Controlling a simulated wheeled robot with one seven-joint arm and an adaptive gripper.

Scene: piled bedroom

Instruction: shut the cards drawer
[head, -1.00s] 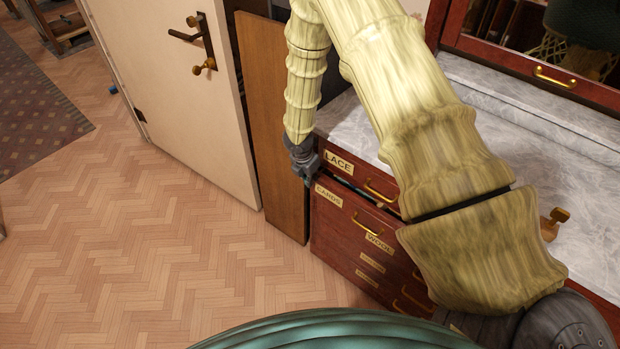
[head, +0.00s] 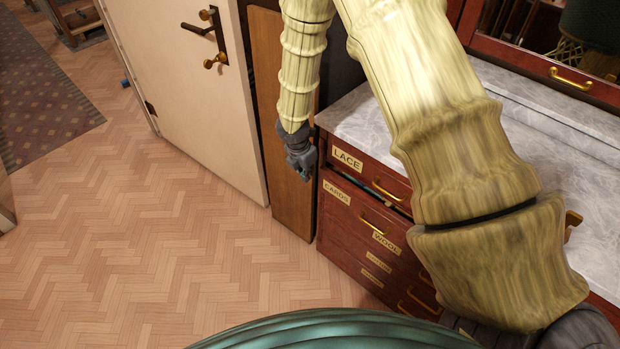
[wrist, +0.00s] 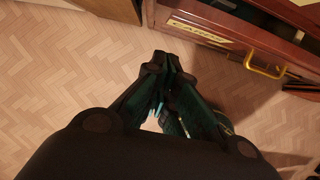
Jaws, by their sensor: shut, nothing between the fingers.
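The cards drawer (head: 350,220) is a red-brown wooden front with a CARDS label and a brass handle, below the LACE drawer (head: 395,182) in the cabinet. A narrow dark gap shows along its top edge, so it appears slightly open. It also shows in the wrist view (wrist: 225,45), at the upper right, with its label and handle. My gripper (head: 304,174) is shut and empty, just left of the drawer's left corner and apart from it. In the wrist view my shut fingers (wrist: 165,68) point toward the floor left of the drawer front.
A WOOL label (head: 386,241) and smaller labelled drawers lie below. A marble top (head: 372,118) covers the cabinet. A wooden panel (head: 292,215) and a white door (head: 185,110) stand to the left. The herringbone floor (head: 150,250) in front is clear.

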